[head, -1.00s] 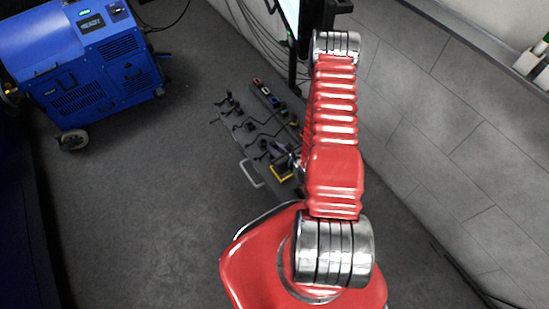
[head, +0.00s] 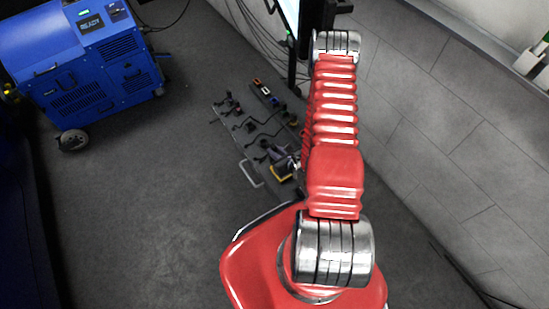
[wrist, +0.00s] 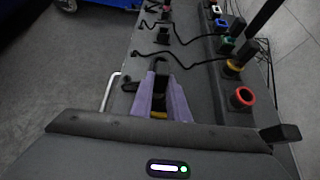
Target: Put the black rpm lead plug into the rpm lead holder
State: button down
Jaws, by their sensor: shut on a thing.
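My gripper (wrist: 160,100), with two purple fingers, is shut on a black plug (wrist: 161,68) in the wrist view. The plug stands up between the fingertips, and its lower part is hidden by them. In the head view the gripper (head: 280,154) is small, low over the near end of the dark board (head: 234,137). A yellow piece (wrist: 158,115) shows low between the fingers. I cannot tell which fitting is the rpm lead holder, or whether the held plug touches one.
Colour-ringed round sockets, the nearest red (wrist: 243,97), then yellow (wrist: 232,67), line the board's right side. Other black plugs with leads (wrist: 163,36) lie farther along. A pale handle (wrist: 110,92) is on the left edge. A blue machine (head: 85,65) stands far left; open floor lies between.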

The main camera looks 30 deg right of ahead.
jog(key=shift+w+r, duration=0.2)
jog(key=shift+w, duration=0.3)
dwell(1.6)
jog(key=shift+f, duration=0.15)
